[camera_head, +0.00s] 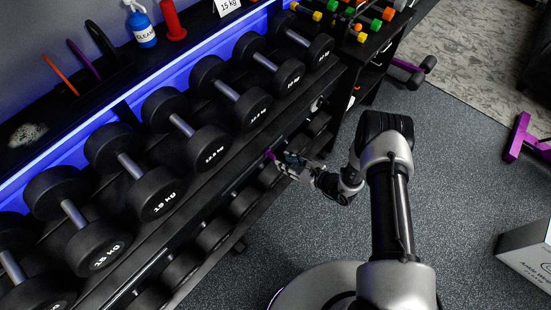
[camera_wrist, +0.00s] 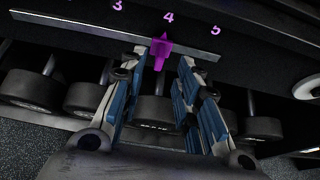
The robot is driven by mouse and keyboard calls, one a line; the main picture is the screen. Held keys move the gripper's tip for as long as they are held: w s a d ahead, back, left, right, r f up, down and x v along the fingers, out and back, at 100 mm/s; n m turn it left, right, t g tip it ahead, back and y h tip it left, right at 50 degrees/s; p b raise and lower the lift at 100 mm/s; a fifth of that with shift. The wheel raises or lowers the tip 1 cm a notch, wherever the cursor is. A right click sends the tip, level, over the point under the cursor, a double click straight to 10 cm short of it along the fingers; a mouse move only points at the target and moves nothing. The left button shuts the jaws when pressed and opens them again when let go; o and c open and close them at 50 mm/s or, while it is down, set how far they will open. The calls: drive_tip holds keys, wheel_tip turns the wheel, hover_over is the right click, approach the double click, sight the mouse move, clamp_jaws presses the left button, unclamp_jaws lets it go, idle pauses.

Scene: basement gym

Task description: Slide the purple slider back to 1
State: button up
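The purple slider (camera_wrist: 160,50) sits on a metal rail (camera_wrist: 90,34) on the rack's front edge. Its pointed tip is just below the number 4, left of the 5 and right of the 3 in the wrist view. My gripper (camera_wrist: 163,56) is open, with one finger on each side of the slider and visible gaps between; I see no contact. In the head view the slider is a small purple spot (camera_head: 269,154) at the tip of my gripper (camera_head: 275,158). The number 1 is not in view.
A dumbbell rack (camera_head: 190,190) holds a row of heavy dumbbells above and more below the rail. A shelf behind carries a blue cleaner bottle (camera_head: 143,27) and a red bottle (camera_head: 172,20). Open floor (camera_head: 300,235) lies right of the rack. A box (camera_head: 528,250) stands at the right.

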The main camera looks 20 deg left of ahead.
sight(275, 157)
drive_tip(key=b+x, duration=0.1)
drive_tip(key=x, duration=0.5)
drive_tip(key=shift+a, duration=0.1)
clamp_jaws()
idle(0.6)
